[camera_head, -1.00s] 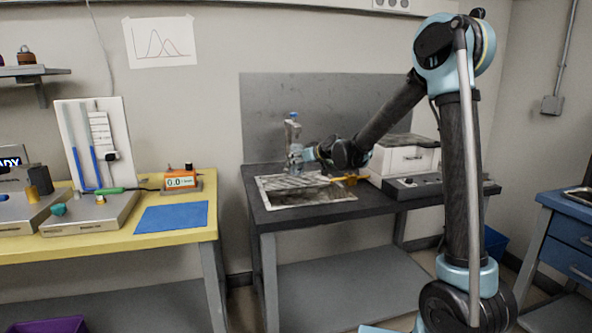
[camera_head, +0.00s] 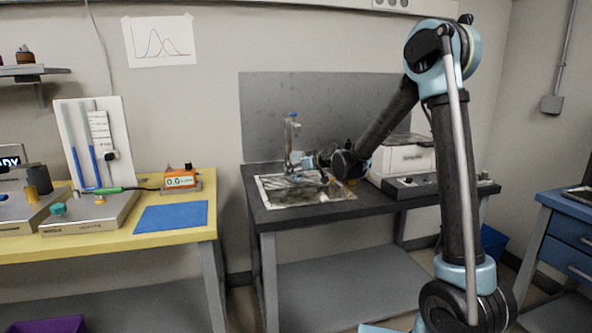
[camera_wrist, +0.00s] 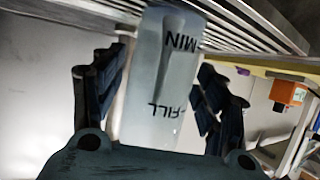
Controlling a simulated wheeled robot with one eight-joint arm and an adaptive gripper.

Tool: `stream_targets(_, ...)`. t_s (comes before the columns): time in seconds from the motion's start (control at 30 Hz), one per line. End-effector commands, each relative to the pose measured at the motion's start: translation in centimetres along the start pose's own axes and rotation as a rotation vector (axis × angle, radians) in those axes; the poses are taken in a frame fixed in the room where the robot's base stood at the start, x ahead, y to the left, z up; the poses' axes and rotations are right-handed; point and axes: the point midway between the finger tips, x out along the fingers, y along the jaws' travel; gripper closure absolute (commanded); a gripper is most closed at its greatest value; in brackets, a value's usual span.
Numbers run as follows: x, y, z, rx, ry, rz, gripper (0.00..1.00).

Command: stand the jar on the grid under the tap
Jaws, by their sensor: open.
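The jar (camera_wrist: 158,80) is a pale, translucent vessel with MIN and FILL marks. In the wrist view it stands between the two dark fingers of my gripper (camera_wrist: 155,92), which are apart, with gaps showing on both sides. The jar's far end is at the metal bars of the grid (camera_wrist: 75,12); I cannot tell the exact contact. In the head view my gripper (camera_head: 303,163) is low over the dark bench, below the tap (camera_head: 292,125) with its blue top. The jar is mostly hidden there among the fingers.
A flat, mottled sheet (camera_head: 310,198) lies on the dark bench around the grid. A white box (camera_head: 408,160) and a dark control strip (camera_head: 420,187) stand to the right. The yellow bench (camera_head: 110,238) at left holds instruments and a blue mat (camera_head: 172,217).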

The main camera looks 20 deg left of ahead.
Motion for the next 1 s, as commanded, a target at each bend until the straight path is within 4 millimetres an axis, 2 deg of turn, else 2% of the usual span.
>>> stream_targets(0.23, -1.4, 0.0, -0.1, 0.001, 0.000, 0.000, 0.33)
stream_targets(0.7, -8.2, 0.0, -0.1, 0.000, 0.000, 0.000, 0.33)
stream_targets(1.0, -11.3, 0.0, -0.1, 0.000, 0.000, 0.000, 0.33)
